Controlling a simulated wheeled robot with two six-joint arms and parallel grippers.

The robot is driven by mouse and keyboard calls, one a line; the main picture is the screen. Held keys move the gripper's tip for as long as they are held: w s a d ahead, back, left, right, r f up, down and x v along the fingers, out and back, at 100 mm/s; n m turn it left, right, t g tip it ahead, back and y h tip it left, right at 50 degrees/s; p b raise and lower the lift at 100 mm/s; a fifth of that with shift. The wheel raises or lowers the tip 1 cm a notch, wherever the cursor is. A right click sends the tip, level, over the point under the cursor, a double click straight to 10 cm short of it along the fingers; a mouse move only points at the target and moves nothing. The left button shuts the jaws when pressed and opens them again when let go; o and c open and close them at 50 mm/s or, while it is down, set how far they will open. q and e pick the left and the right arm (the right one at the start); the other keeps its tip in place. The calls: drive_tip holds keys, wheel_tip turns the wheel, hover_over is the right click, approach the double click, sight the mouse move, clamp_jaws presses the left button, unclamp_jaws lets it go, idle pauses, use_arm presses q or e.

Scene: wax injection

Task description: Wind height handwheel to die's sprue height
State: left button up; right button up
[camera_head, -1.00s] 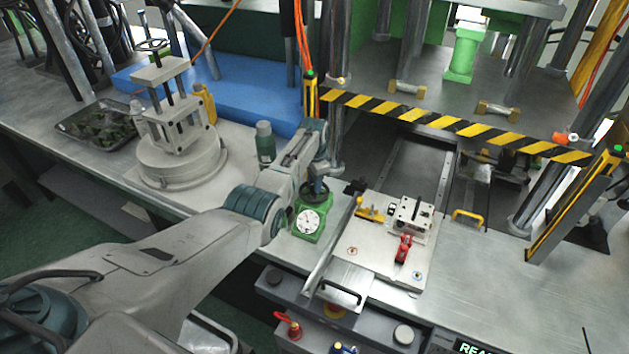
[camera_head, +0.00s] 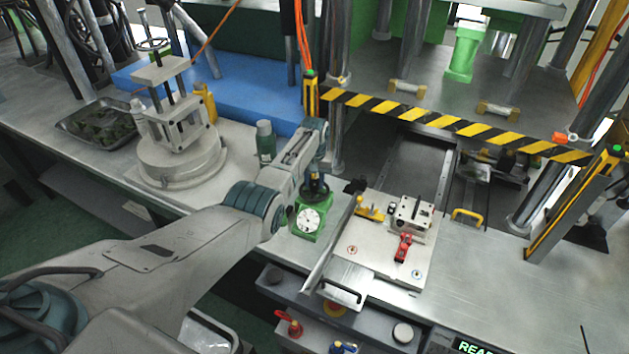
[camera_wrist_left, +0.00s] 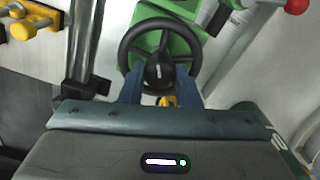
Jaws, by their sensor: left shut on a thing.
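The height handwheel is a black wheel (camera_wrist_left: 159,45) on a green gauge housing (camera_head: 308,222) with a white dial, at the front edge of the bench. My left gripper (camera_wrist_left: 160,92) is shut on the handwheel, with its blue fingers on either side of the near rim and hub. In the head view my left gripper (camera_head: 316,180) is over the top of the handwheel and partly hides it. The die (camera_head: 410,212) is a small metal block on the light plate to the right of the gauge. My right gripper is not in view.
A red toggle clamp (camera_head: 403,247) and yellow handles stand near the die. A black and yellow striped guard bar (camera_head: 450,124) crosses behind. A dark green bottle (camera_head: 265,142) and a round-based metal fixture (camera_head: 178,160) stand to the left.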

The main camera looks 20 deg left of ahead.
sight(314, 182)
use_arm(q)
drive_tip(key=n, duration=0.6)
drive_tip(key=shift+w+a+r, duration=0.1)
drive_tip(key=shift+w+r, duration=0.05)
drive_tip(key=shift+r, duration=0.05)
drive_tip(key=n, duration=0.5)
drive_tip(key=shift+n, duration=0.4)
drive_tip(key=o, duration=0.8)
drive_tip(key=shift+c, duration=0.2)
drive_tip(key=shift+o, duration=1.1)
drive_tip(key=shift+f, duration=0.1)
wheel_tip(314, 182, up, 11)
drive_tip(key=b, duration=0.3)
